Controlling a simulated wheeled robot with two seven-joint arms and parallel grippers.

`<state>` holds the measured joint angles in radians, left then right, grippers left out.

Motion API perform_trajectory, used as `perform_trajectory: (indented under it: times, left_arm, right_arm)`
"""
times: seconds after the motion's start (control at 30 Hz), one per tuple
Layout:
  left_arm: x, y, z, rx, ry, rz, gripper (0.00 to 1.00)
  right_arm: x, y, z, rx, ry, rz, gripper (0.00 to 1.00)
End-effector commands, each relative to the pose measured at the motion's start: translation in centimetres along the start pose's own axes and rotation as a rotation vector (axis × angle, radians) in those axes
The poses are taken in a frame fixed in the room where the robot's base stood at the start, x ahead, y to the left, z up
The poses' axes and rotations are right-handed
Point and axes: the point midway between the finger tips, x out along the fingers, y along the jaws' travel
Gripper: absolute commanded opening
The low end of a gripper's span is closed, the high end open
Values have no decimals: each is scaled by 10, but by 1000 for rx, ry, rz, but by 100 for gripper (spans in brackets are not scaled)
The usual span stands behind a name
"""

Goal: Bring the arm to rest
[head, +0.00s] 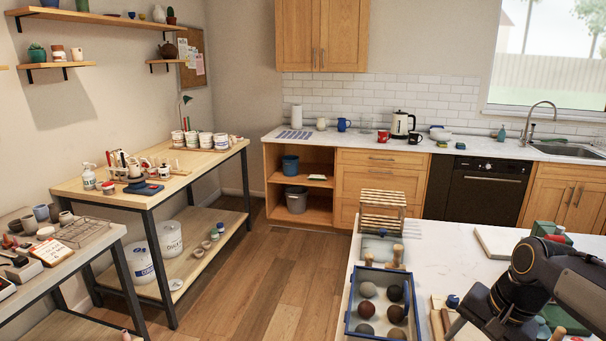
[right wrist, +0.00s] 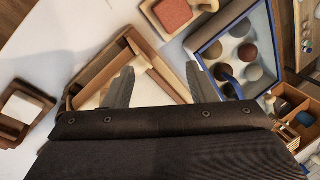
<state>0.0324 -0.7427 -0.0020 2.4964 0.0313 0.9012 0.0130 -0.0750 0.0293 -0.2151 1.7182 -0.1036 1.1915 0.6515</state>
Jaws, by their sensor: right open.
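My right arm (head: 555,275) comes in at the lower right of the head view, over the white table (head: 455,245). In the right wrist view my right gripper (right wrist: 158,88) is open. Its two grey fingers stand wide apart with nothing between them. Behind the fingers lies a wooden tray-like piece (right wrist: 150,60); I cannot tell how far below it is. My left gripper is not in view.
A blue-rimmed crate (head: 350,314) with several clay balls stands left of my right arm, with a small wooden rack (head: 382,198) farther back. A pinkish block (right wrist: 174,14) lies on a board in the wrist view. The table's middle back is clear.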

Motion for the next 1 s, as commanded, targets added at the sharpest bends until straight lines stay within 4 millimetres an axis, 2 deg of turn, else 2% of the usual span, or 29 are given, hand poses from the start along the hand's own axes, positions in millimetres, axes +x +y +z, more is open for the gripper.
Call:
perform_trajectory:
  times: [0.03, 0.17, 0.3, 0.4, 0.5, 0.6, 1.0]
  left_arm:
    - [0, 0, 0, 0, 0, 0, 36]
    - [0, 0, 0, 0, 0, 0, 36]
    - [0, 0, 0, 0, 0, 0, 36]
    - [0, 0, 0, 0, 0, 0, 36]
    - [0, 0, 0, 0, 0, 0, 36]
    - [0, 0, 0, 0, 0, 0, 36]
    - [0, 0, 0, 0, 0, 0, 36]
  right_arm:
    - [-6, 9, 19, -55, 8, -41, 52]
    - [-11, 31, 77, -250, 51, -146, 52]
    - [0, 53, 134, -452, 124, -218, 52]
    - [12, 65, 162, -558, 173, -240, 52]
    - [22, 72, 179, -626, 206, -248, 52]
    - [28, 75, 186, -659, 224, -250, 52]
    - [29, 76, 187, -664, 224, -250, 52]
